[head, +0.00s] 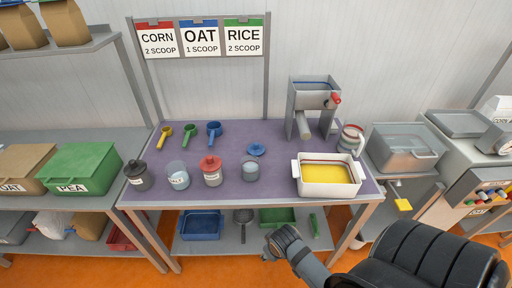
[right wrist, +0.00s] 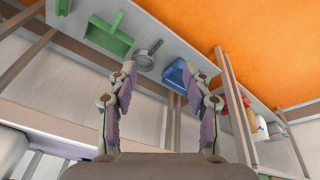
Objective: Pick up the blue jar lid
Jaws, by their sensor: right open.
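The blue jar lid (head: 256,150) lies on the purple table top (head: 300,137), just behind an open clear jar (head: 249,171) and apart from it. The lid has a small knob on top. In the head view my right arm comes in at the lower right, with its wrist low in front of the table. My right gripper shows in the right wrist view (right wrist: 160,78), open and empty, its two fingers well apart. That view faces the lower shelf upside down, and the lid is not in it. My left gripper is not in view.
Jars with dark (head: 138,174) and red (head: 211,170) lids stand left of the open jar. Coloured scoops (head: 189,132) lie behind. A white tub with yellow contents (head: 328,174) and a grey machine (head: 312,105) stand right. A blue bin (head: 201,224) sits below.

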